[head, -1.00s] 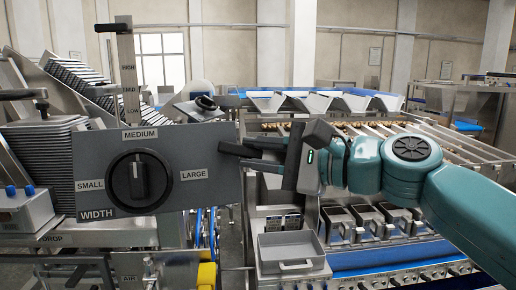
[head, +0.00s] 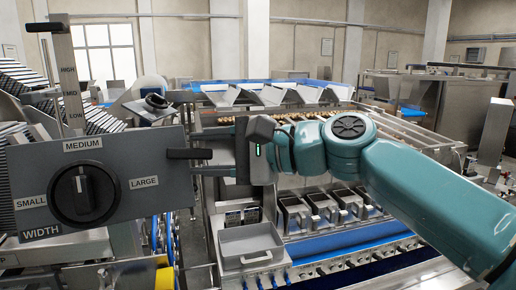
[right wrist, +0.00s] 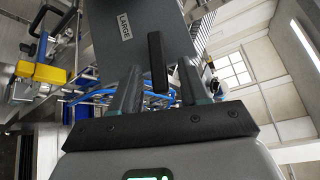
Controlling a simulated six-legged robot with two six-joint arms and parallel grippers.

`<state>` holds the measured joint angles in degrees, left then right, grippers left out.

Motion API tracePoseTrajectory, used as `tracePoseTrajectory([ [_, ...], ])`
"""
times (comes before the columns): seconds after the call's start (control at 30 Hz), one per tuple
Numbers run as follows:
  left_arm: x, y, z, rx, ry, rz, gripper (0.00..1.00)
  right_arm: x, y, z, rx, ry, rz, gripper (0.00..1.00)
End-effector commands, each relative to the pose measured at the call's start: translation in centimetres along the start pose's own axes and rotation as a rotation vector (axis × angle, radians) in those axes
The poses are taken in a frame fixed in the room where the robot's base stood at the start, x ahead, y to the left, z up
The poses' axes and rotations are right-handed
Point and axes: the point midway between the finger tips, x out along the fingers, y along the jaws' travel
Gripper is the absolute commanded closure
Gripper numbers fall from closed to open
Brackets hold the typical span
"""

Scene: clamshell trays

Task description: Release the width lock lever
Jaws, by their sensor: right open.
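The grey WIDTH panel (head: 130,205) stands at the left in the head view. Its black dial (head: 84,194) has its pale mark near MEDIUM. A black lever handle (head: 188,154), which I take for the width lock lever, sticks out at the panel's upper right. My right gripper (head: 208,160) is open beside the panel's right edge, its fingers pointing left toward the handle. In the right wrist view the black handle (right wrist: 157,55) lies between the two spread fingers of my right gripper (right wrist: 160,75), with gaps on both sides. My left gripper is not in view.
A post marked HIGH, MED and LOW (head: 69,80) rises behind the panel. A grey tray (head: 250,244) sits below my right gripper. Metal bins (head: 300,213) and a blue-edged conveyor (head: 335,237) lie under my right arm. A yellow part (head: 165,278) is below the panel.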

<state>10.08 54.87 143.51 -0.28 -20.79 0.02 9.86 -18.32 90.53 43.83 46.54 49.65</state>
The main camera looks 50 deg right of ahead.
Motion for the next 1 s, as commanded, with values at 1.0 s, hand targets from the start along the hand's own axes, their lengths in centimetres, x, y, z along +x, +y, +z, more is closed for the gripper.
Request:
tracePoseTrajectory([
  [1.0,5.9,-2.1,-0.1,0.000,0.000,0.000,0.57,-15.8,0.1,-0.2,0.003,0.005,-0.003,0.55],
])
